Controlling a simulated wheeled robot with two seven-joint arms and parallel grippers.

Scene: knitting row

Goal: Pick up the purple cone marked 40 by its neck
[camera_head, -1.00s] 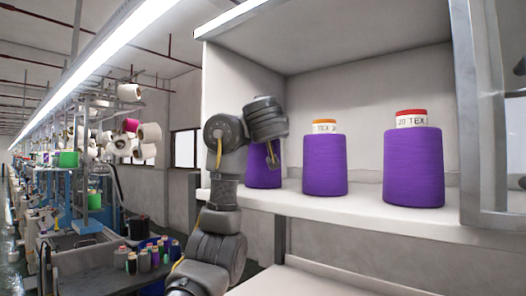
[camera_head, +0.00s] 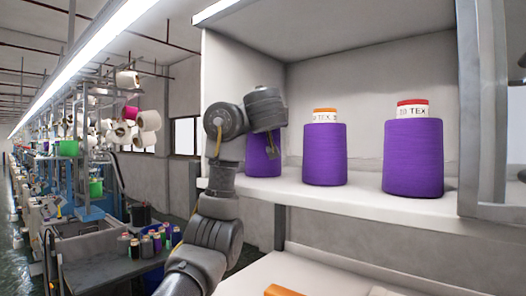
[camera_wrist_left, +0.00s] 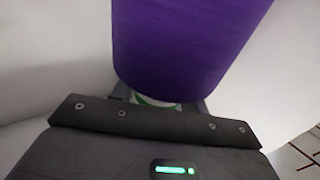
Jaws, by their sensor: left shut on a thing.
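Three purple cones stand in a row on a white shelf (camera_head: 350,197). The left cone (camera_head: 263,160) is partly behind my left arm, and its neck and label are hidden in the head view. In the left wrist view this cone (camera_wrist_left: 185,45) fills the top, with a white and green neck end (camera_wrist_left: 155,101) between the fingers. My left gripper (camera_wrist_left: 157,106) is shut on that neck. The middle cone (camera_head: 325,155) has an orange-topped neck with a label not fully readable. The right cone (camera_head: 413,158) has a red top and a TEX label. My right gripper is out of view.
A shelf side wall stands left of the cones, and a metal-framed door (camera_head: 484,110) stands at the right. An orange object (camera_head: 284,290) lies on the lower white surface. Small bobbins (camera_head: 150,243) and knitting machines are at the left.

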